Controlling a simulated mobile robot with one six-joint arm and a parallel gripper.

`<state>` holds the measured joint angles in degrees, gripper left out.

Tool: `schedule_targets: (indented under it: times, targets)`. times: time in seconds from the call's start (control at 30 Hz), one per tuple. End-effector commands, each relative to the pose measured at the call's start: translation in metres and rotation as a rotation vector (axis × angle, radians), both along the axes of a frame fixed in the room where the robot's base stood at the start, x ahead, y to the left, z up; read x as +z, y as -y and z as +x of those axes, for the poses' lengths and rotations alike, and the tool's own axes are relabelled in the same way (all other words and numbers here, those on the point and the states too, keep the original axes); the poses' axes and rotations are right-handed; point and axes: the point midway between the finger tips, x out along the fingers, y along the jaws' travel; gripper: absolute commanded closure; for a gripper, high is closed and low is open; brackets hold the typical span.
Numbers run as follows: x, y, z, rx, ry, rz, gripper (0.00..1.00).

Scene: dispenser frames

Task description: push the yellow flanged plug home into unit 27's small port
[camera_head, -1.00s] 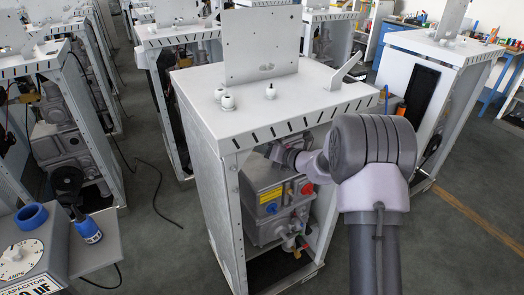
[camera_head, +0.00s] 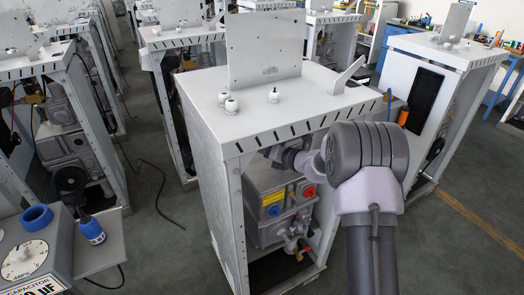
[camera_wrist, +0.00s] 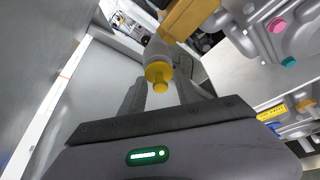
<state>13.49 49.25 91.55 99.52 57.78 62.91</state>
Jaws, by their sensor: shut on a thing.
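In the wrist view the yellow flanged plug (camera_wrist: 158,71) sits between the two dark fingers of my gripper (camera_wrist: 160,86), which is shut on it. The plug's round flange and small knob face the camera, and a grey cylindrical part extends beyond it. I cannot tell whether the plug touches a port. In the head view my arm reaches into the open front of the nearest grey cabinet (camera_head: 225,165), and the fingers and plug are hidden there. No number 27 or small port can be made out.
Inside the cabinet are a grey housing with a red knob (camera_head: 309,191), a blue knob (camera_head: 272,210) and a yellow label (camera_head: 272,198). An orange-yellow block (camera_wrist: 190,18) is close beyond the plug. Cabinet walls and posts flank the arm. Open floor (camera_head: 165,240) lies left.

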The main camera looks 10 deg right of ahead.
Motion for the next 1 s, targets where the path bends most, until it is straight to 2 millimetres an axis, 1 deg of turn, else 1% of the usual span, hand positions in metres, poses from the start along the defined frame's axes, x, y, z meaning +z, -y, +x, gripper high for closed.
schedule_targets:
  times: [0.53,0.57,0.6,0.67,0.7,0.9,0.97,1.0]
  targets:
    - [0.0003,-0.0034,0.0104,0.000,0.000,0.000,1.00]
    - [0.0003,-0.0034,0.0105,0.000,0.000,0.000,0.58]
    - [0.0001,-0.0034,0.0103,0.000,0.000,0.000,0.50]
    - [0.0000,-0.0033,0.0103,0.000,0.000,0.000,0.38]
    - [0.0000,-0.0033,0.0103,0.000,0.000,0.000,0.36]
    - [-0.0001,-0.0034,0.0103,0.000,0.000,0.000,0.36]
    - [-0.0002,-0.0034,0.0102,0.000,0.000,0.000,0.25]
    - [-0.0002,-0.0034,0.0102,0.000,0.000,0.000,0.17]
